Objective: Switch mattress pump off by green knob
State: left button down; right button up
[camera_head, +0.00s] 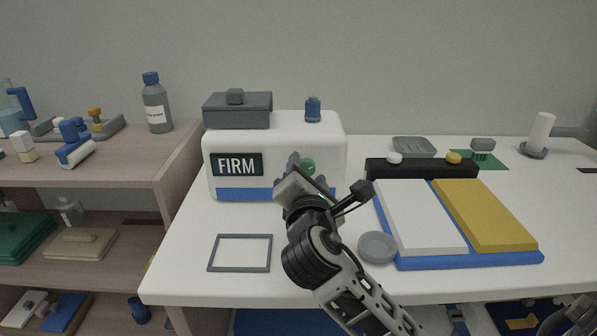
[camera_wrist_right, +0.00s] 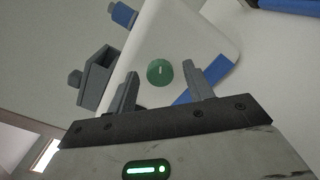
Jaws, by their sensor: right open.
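The mattress pump (camera_head: 276,136) is a white box with a blue stripe and a dark FIRM label, standing on the white table. No contact shows. My left gripper is not in view.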

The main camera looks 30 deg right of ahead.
jog(key=shift+w+d, duration=0.2)
jog(key=shift+w, duration=0.1)
